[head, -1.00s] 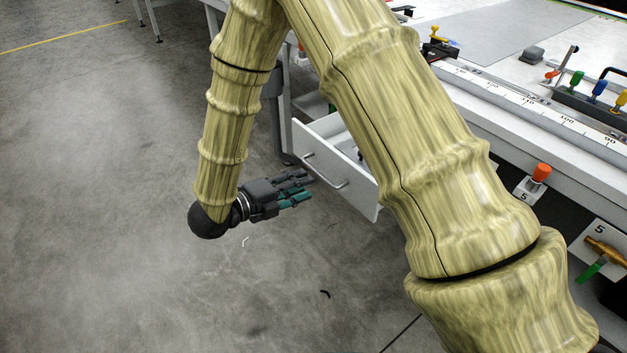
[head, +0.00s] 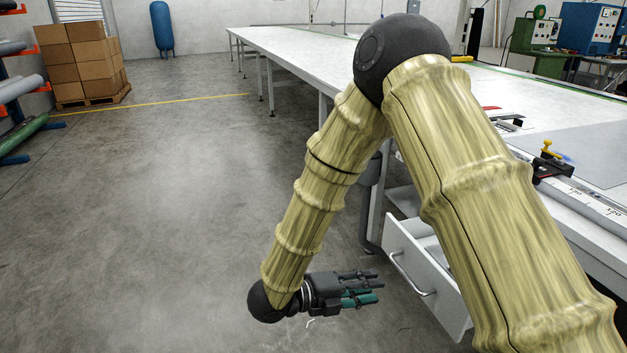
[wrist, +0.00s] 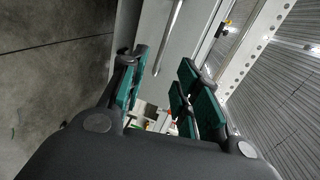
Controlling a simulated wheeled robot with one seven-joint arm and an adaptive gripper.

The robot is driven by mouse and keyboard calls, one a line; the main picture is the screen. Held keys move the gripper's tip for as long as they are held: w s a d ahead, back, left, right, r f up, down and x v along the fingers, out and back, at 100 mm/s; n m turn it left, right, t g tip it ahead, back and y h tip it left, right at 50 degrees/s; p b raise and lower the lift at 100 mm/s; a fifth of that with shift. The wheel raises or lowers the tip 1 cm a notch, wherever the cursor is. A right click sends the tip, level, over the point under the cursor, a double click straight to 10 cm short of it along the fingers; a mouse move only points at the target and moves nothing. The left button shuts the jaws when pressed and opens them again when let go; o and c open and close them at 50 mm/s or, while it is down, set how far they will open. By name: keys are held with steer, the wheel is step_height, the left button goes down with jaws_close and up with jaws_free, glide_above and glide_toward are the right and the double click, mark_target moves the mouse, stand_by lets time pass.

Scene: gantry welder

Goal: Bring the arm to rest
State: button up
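My gripper (head: 362,289) hangs low at the end of my bent arm in the head view, just left of an open drawer (head: 419,272). Its fingers point right, toward the drawer front. In the wrist view my gripper (wrist: 160,95) has its teal finger pads apart, with nothing between them. The drawer's bar handle (wrist: 171,38) shows beyond the fingers. I see a gap between the fingertips and the drawer; contact is not visible. My arm hides part of the drawer and the table side.
A long white table (head: 300,48) runs along the right with a ruler rail (head: 590,205) at its edge. Stacked boxes (head: 85,62) on a pallet and a blue tank (head: 161,27) stand far back. The grey floor (head: 150,200) at left is clear.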

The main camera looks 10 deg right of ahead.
steer(key=w+d+f+n+t+y, duration=0.1)
steer(key=d+f+n+t+y, duration=0.1)
steer(key=f+n, duration=0.4)
steer(key=d+f+n+t+y, duration=0.2)
steer(key=f+n+y, duration=0.15)
steer(key=f, duration=0.35)
steer(key=s+f+n+g+y, duration=0.1)
steer(key=s+f+n+y, duration=0.2)
steer(key=s+f+n, duration=0.4)
steer(key=s+f+n+g+y, duration=0.1)
steer(key=s+f+n+y, duration=0.2)
steer(key=f+n, duration=0.4)
steer(key=s+d+f+n+g+y, duration=0.1)
steer(key=s+f+n+g+y, duration=0.3)
steer(key=s, duration=0.6)
steer(key=s+f+n+g, duration=0.25)
steer(key=s+n, duration=0.35)
steer(key=s, duration=0.5)
step_height(320, 180, up, 12)
steer(key=p, duration=1.3)
steer(key=shift+w+r+m+t, duration=0.25)
steer(key=shift+w+m+t, duration=0.1)
steer(key=shift+t, duration=0.1)
